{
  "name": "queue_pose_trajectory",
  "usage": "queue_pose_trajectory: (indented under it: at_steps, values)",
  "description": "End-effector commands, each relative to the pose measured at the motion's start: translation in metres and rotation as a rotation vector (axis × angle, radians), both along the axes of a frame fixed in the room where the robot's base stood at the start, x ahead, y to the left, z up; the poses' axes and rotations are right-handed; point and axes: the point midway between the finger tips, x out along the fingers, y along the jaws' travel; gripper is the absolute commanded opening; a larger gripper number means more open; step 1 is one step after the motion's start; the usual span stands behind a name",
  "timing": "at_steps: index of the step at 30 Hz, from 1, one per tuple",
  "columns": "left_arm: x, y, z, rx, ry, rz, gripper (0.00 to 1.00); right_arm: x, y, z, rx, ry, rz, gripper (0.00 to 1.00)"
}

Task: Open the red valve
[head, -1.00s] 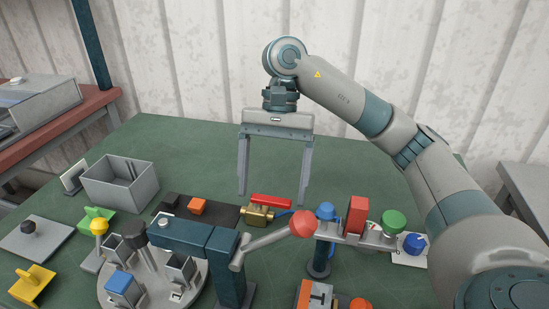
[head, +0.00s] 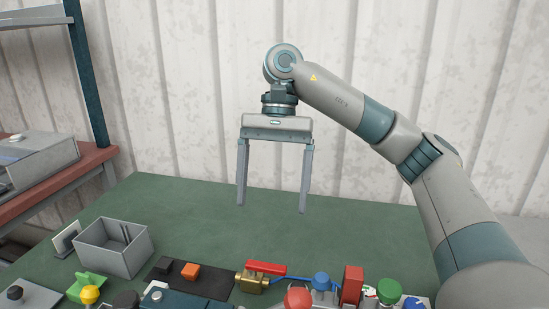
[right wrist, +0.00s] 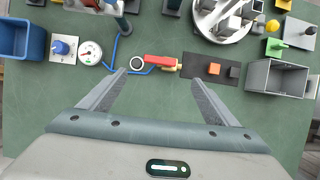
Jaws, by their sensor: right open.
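The red valve is a red lever handle (head: 266,267) on a brass body (head: 250,282), on the green table near the bottom of the head view. The handle lies nearly flat and points right, roughly along a blue hose. In the right wrist view the red handle (right wrist: 160,60) shows beyond and between the fingertips, with brass at its right end. My right gripper (head: 271,207) is open and empty, fingers pointing down. It appears above the valve in the head view, apart from it. It also shows in the right wrist view (right wrist: 158,76). My left gripper is out of view.
A dark plate with an orange block (head: 190,271) lies left of the valve. A grey bin (head: 112,247) stands farther left. The table behind the valve is clear.

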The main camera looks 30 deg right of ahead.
Motion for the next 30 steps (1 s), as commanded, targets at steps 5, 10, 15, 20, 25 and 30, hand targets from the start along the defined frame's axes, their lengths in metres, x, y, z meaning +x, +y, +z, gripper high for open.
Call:
queue_pose_trajectory:
  at_steps: [5, 10, 15, 20, 25, 30]
  values:
    - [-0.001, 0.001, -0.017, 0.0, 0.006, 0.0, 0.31, 0.007, -0.007, 0.027, -0.001, -0.002, -0.003, 0.83]
    - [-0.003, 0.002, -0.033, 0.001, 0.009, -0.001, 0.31, 0.012, -0.012, 0.044, 0.0, -0.001, -0.001, 0.83]
    - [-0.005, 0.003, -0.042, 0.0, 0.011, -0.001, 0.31, 0.015, -0.015, 0.052, 0.0, -0.002, 0.001, 0.83]
    - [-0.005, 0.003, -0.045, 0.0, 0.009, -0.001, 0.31, 0.016, -0.016, 0.054, 0.0, 0.0, 0.001, 0.83]
    - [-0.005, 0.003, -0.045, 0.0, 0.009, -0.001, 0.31, 0.016, -0.016, 0.053, 0.0, 0.0, 0.001, 0.83]
    - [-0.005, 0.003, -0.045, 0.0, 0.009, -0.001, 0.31, 0.016, -0.016, 0.053, 0.0, 0.0, 0.001, 0.83]
